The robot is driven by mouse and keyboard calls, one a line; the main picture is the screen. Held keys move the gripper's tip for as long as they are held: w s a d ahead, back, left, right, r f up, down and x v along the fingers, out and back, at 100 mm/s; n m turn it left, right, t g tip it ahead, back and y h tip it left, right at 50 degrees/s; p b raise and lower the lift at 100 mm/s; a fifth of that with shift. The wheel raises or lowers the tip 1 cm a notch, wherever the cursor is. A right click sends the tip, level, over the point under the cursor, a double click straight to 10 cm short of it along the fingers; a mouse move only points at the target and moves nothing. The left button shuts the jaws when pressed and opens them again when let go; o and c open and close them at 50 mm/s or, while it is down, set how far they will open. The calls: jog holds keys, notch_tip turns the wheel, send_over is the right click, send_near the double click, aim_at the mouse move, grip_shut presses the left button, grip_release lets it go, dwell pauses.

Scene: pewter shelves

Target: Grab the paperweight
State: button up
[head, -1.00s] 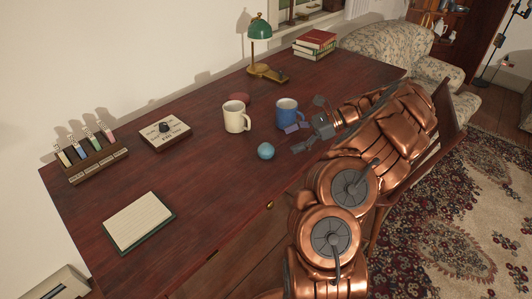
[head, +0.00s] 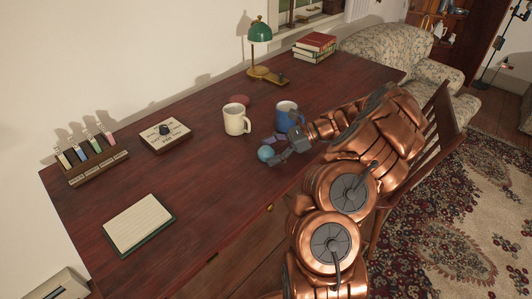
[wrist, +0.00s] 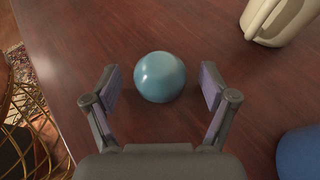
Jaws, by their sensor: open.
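The paperweight, a smooth teal-blue ball (head: 266,153), rests on the dark red wooden desk. In the wrist view the ball (wrist: 160,77) sits centred just ahead of and partly between my fingertips. My gripper (head: 277,153) is open, low over the desk at the right of the ball. In the wrist view a gap shows between the ball and each finger of my gripper (wrist: 160,88).
A white mug (head: 236,120) and a blue mug (head: 285,112) stand behind my gripper. The desk (head: 215,190) is clear in front and left of the ball.

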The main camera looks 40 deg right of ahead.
jog(key=c, duration=1.4)
jog(key=shift+r, duration=0.15)
